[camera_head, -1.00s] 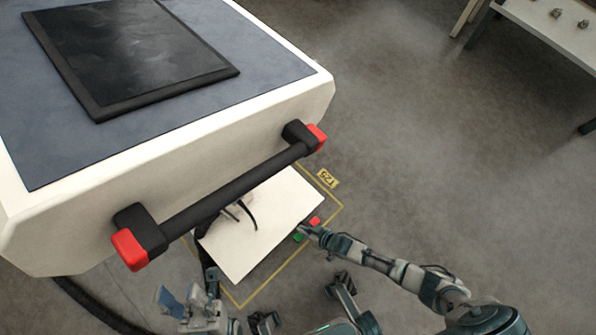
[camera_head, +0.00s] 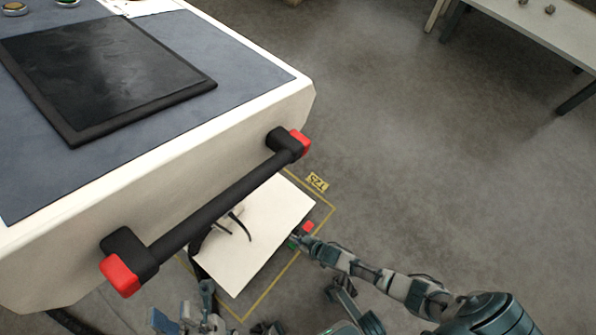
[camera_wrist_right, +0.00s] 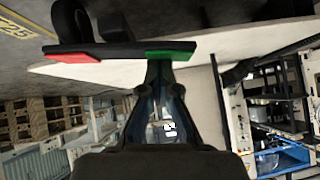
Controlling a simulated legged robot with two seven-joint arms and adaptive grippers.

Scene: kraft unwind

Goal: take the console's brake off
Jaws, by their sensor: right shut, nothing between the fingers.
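The console (camera_head: 230,125) has a white body and a black handle bar (camera_head: 215,212) with red end caps. Low at its white base (camera_head: 250,235) is a pedal with a red pad (camera_head: 308,226) and a green pad (camera_head: 292,245). In the right wrist view the red pad (camera_wrist_right: 72,57) is left and the green pad (camera_wrist_right: 170,55) is right on a dark bar. My right gripper (camera_head: 299,238) is shut and empty, its tips at the green pad; I cannot tell whether they press it. My left gripper (camera_head: 165,321) is low at the left, partly cut off.
A yellow floor outline (camera_head: 262,299) with a yellow label (camera_head: 317,181) surrounds the base. A dark panel (camera_head: 105,75) lies on the console top. A table (camera_head: 560,25) stands far right; the floor between is clear.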

